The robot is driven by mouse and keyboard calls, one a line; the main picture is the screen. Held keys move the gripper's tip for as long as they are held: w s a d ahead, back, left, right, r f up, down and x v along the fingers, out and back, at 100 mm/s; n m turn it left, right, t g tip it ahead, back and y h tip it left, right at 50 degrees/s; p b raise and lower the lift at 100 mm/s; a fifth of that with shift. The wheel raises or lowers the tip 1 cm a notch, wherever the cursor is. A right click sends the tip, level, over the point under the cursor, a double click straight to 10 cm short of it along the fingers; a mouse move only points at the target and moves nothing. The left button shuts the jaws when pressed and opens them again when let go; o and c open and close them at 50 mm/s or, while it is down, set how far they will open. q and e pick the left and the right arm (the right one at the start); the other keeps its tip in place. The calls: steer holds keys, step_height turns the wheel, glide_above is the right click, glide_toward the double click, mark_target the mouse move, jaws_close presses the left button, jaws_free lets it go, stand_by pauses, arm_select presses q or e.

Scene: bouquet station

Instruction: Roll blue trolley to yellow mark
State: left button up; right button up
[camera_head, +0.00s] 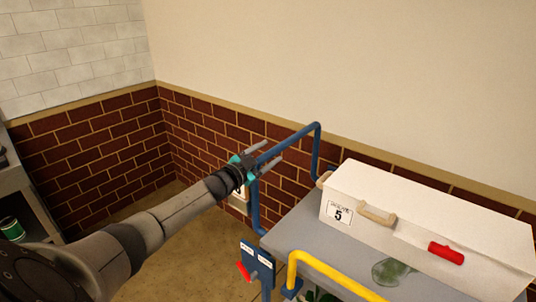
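The blue trolley shows at right of centre, with a grey top (293,233) and a raised blue tube handle (295,138) along its left end. My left gripper (274,150) reaches in from the left at the handle. Its two fingers stand apart, with the blue bar running between them; I see no clear grip on the bar. The trolley's wheels and lower part are hidden. No yellow floor mark is in view. My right gripper is not in view.
A white box labelled 5 (375,211), with beige handles and a red grip (446,253), sits on the grey top. A yellow rail (328,269) and a blue post with labels (257,264) stand in front. Brick walls are behind; bare floor (185,254) shows at left.

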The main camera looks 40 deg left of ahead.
arm_select(q)
steer(key=shift+s+a+f, duration=0.1)
steer(key=shift+f, duration=0.2)
steer(key=shift+s, duration=0.45)
steer(key=s+p, duration=0.4)
steer(key=s, duration=1)
steer(key=shift+a+r, duration=0.15)
